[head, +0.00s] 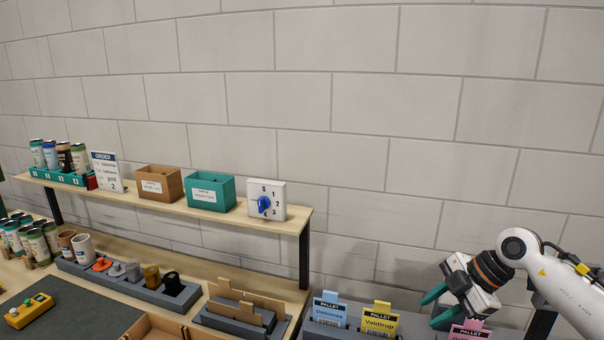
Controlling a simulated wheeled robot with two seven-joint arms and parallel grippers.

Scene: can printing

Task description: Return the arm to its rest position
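My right gripper (440,307) is at the lower right, its arm coming in from the right edge. Its two green fingers are spread apart with nothing between them. It hangs beside the yellow pallet card (380,320) and above the pink pallet card (470,330). I cannot tell if it touches either card. My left gripper is not in the head view.
A shelf (240,218) holds cans (50,154), an order sign (107,171), a brown box (159,183), a teal box (210,191) and a dial (267,200). Below are a rack with stamps (150,277), more cans (36,246) and a yellow button box (30,311). A blue card (329,309) stands at lower middle.

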